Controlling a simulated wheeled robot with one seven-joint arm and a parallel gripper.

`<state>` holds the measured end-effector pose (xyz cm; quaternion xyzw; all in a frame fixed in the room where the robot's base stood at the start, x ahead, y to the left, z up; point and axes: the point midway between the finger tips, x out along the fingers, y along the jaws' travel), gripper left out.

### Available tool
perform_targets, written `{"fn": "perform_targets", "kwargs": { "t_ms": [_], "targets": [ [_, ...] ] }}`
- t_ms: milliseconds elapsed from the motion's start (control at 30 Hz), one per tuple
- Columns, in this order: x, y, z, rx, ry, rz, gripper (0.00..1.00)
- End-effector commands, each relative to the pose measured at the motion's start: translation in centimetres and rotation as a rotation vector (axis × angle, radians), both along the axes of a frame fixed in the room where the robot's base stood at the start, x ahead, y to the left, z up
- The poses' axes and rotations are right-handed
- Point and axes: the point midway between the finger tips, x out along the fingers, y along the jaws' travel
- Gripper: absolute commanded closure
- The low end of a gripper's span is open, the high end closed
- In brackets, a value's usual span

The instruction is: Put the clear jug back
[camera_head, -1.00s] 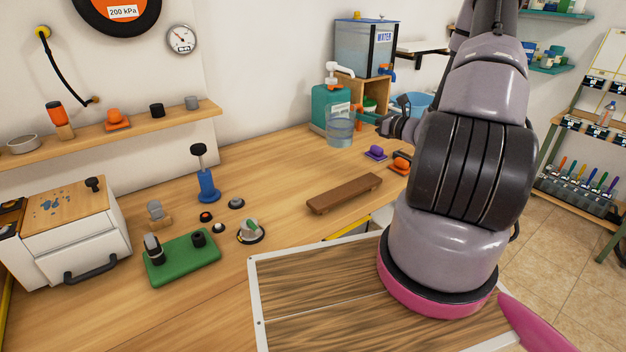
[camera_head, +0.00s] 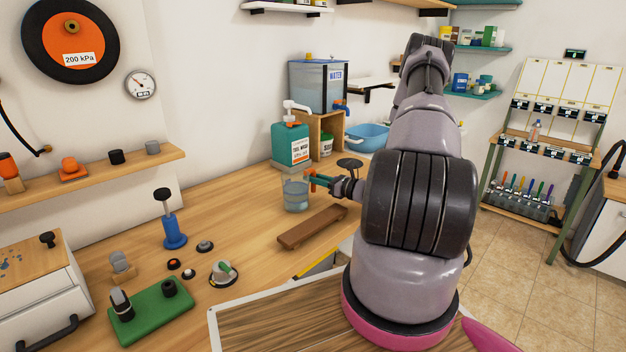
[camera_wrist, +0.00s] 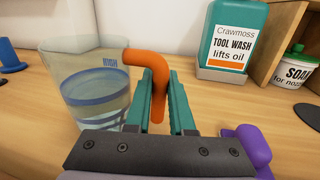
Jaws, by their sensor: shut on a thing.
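The clear jug (camera_head: 296,196) is upright over the wooden bench, in front of the teal tool wash bottle. It fills the left of the wrist view (camera_wrist: 85,92), with blue bands and what looks like clear liquid inside. Its orange handle (camera_wrist: 158,90) is between the teal fingers of my gripper (camera_wrist: 157,100). My gripper (camera_head: 318,182) is shut on this handle, reaching in from the right. Whether the jug's base touches the bench I cannot tell.
The tool wash bottle (camera_head: 291,148) stands behind the jug, beside a wooden stand (camera_head: 325,135) under the water tank (camera_head: 318,86). A brown board (camera_head: 312,228) lies in front. A purple object (camera_wrist: 250,148) is close right of my gripper. A blue basin (camera_head: 368,137) is behind.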

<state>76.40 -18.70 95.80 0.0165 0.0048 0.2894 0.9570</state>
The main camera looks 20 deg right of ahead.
Motion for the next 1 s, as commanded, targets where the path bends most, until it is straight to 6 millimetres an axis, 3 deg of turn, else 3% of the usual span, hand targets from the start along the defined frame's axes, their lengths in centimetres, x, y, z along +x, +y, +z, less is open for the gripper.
{"fn": "perform_targets", "kwargs": {
  "t_ms": [367, 400, 467, 833, 1000],
  "targets": [
    [0.0, 0.0, -0.3, 0.001, -0.001, 0.001, 1.00],
    [0.0, 0.0, -0.4, -0.001, -0.001, 0.001, 0.71],
    [0.0, 0.0, -0.4, -0.001, -0.001, 0.001, 0.49],
    [0.0, 0.0, -0.1, 0.000, -0.001, 0.001, 0.49],
    [-1.9, -1.3, -0.1, 0.002, 0.002, -0.003, 0.49]
  ]
}}
